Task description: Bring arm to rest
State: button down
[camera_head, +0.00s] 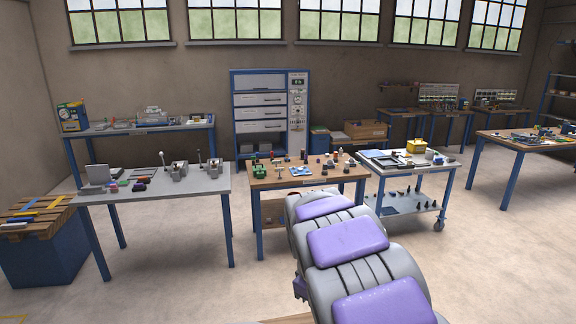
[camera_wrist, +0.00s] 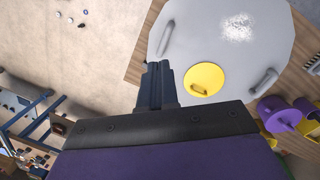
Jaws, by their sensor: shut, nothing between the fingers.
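My gripper (camera_wrist: 157,83) shows in the wrist view, its dark fingers shut together with nothing between them. In that picture the fingers overlap the left edge of a large light grey round lid or plate (camera_wrist: 213,50). I cannot tell the distance between them. The plate carries grey handles and a yellow disc (camera_wrist: 205,78) with a small handle, to the right of the fingertips. In the head view my arm, with grey and purple covers, reaches forward from the lower right. Its gripper end is not visible there.
A wooden surface (camera_wrist: 137,66) lies under the plate, with purple and yellow parts (camera_wrist: 279,114) at the right. In the head view, a grey table (camera_head: 150,187), a wooden-topped table (camera_head: 275,180) and a wheeled cart (camera_head: 440,166) stand ahead. Open floor (camera_head: 500,255) lies to the right.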

jog(key=s+d+r+m+b, duration=0.1)
jog(key=s+d+m+b, duration=0.35)
jog(key=s, duration=1.25)
jog(key=s+d+f+m, duration=0.1)
jog(key=s+f+m, duration=0.1)
jog(key=s, duration=0.7)
jog(key=s+d+f+m+g+y, duration=0.1)
jog(key=s+f+m, duration=0.1)
jog(key=s, duration=0.6)
jog(key=shift+s+d+f+m+y+b, duration=0.2)
jog(key=shift+s+f+m+y+b, duration=0.15)
jog(key=shift+m, duration=0.2)
